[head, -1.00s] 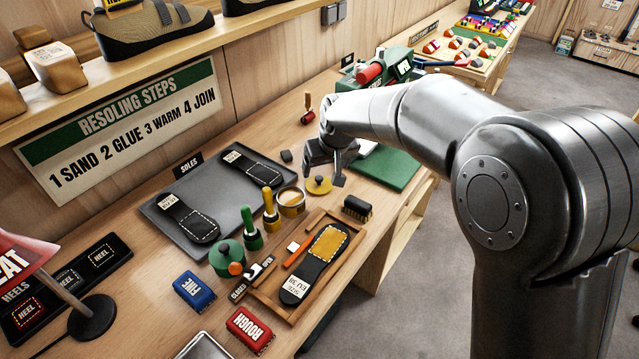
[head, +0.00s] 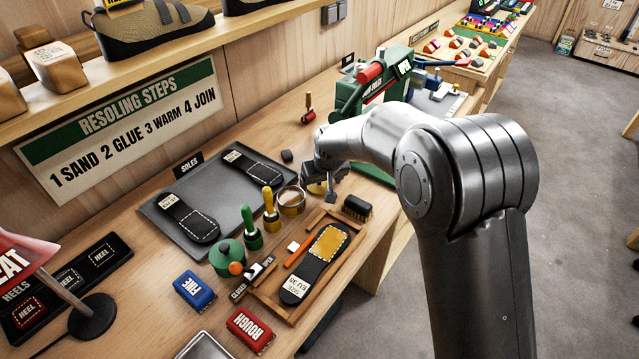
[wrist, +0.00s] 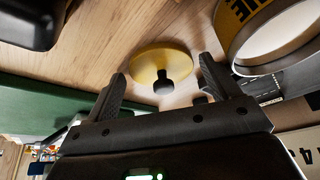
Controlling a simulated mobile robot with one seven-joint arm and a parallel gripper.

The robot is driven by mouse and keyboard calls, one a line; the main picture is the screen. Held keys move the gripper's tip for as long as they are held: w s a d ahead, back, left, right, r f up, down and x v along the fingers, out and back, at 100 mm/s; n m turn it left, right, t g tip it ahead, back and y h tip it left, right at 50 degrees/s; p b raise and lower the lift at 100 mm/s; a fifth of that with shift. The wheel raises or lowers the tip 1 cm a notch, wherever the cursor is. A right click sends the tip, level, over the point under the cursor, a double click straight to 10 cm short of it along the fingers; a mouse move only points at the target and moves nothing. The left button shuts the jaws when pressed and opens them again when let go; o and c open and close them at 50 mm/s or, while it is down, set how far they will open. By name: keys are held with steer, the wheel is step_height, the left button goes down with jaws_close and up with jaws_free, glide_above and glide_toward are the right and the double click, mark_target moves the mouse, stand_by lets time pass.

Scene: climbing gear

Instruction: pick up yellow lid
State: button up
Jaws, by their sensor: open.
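The yellow lid (wrist: 160,62) lies flat on the wooden bench, with a dark round knob (wrist: 163,82) on top. In the head view the lid (head: 318,187) is mostly hidden behind my gripper (head: 328,192). In the wrist view my gripper (wrist: 165,85) is open, with one finger on each side of the knob. Nothing is held between the fingers. I cannot tell whether a finger touches the lid.
An open glue tin (head: 291,201) stands just left of the lid, close to one finger. A black brush (head: 357,208) lies in front. A wooden tray (head: 267,297) with a sole is nearby. A green mat (wrist: 40,105) lies on the other side.

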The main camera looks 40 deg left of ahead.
mark_target(321, 188)
steer(key=c, duration=0.7)
steer(key=shift+r, duration=0.15)
steer(key=shift+r, duration=0.2)
step_height(321, 188, up, 4)
steer(key=shift+f, duration=0.2)
steer(key=w+d+r, duration=0.3)
steer(key=d+r, duration=0.3)
steer(key=d, duration=0.4)
steer(key=s+a+n+g, duration=0.2)
steer(key=s+a+n, duration=0.3)
steer(key=s+a, duration=0.7)
steer(key=shift+y, duration=0.4)
steer(key=shift+s+d+f, duration=0.15)
steer(key=shift+d+f, duration=0.05)
steer(key=shift+f, duration=0.65)
steer(key=shift+s+d+f, duration=0.2)
steer(key=shift+d+f, duration=0.05)
steer(key=shift+f, duration=0.6)
steer(key=shift+s+d+f, duration=0.15)
steer(key=shift+d+f, duration=0.05)
steer(key=shift+f, duration=0.65)
